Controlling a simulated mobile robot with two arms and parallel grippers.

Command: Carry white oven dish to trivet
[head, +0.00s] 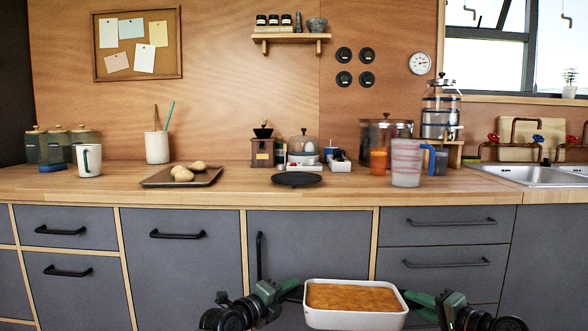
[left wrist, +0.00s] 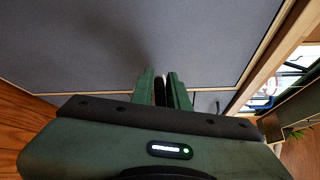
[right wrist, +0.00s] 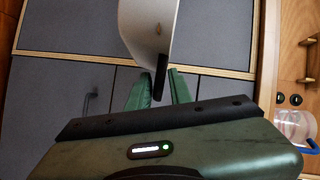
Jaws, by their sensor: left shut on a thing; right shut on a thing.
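The white oven dish (head: 353,318), filled with a golden-brown bake, is held level in front of the lower cabinets, below the counter top. My left gripper (head: 292,291) is shut on its left handle; the left wrist view shows the fingers (left wrist: 160,92) with a dark handle between them. My right gripper (head: 413,298) is shut on its right handle. In the right wrist view, the dish's white side (right wrist: 148,28) and dark handle (right wrist: 161,78) show at the fingers (right wrist: 160,88). The trivet (head: 296,179), a flat black disc, lies bare on the counter.
On the wooden counter (head: 240,189), a tray (head: 205,180) with potatoes lies left of the trivet. A coffee grinder (head: 262,150) and small white containers stand behind it. The front strip is clear.

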